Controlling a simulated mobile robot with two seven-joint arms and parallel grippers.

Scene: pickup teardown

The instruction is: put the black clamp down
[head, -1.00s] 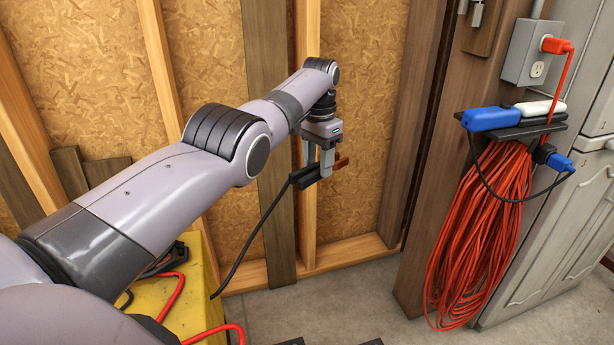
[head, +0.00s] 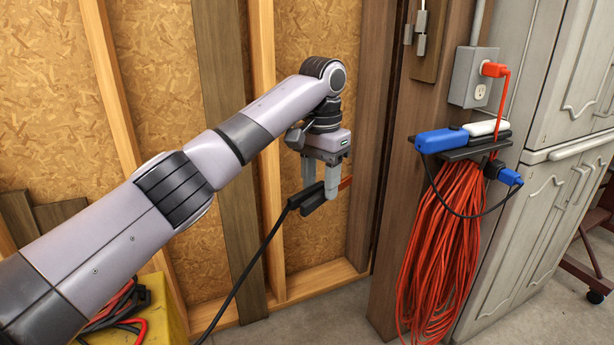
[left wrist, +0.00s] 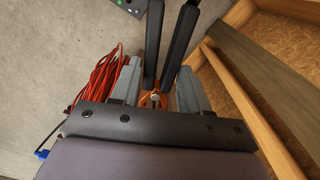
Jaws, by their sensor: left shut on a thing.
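The black clamp (head: 314,203) is held in the air in my left gripper (head: 320,187), in front of the wood-panel wall. A black cable (head: 250,268) hangs from its left end down to the lower left. A copper-coloured part (head: 346,183) shows at its right side. In the left wrist view the clamp's two black handles (left wrist: 181,38) spread in a V away from the gripper (left wrist: 158,78), with orange metal between the fingers. The fingers are shut on the clamp. My right gripper is not in view.
A wooden post (head: 398,210) stands right of the gripper. It bears an outlet box (head: 478,78), a shelf with a blue device (head: 440,139) and a hanging orange cord coil (head: 440,250). A grey cabinet (head: 540,200) is behind. A yellow object (head: 172,318) with red and black cables is lower left.

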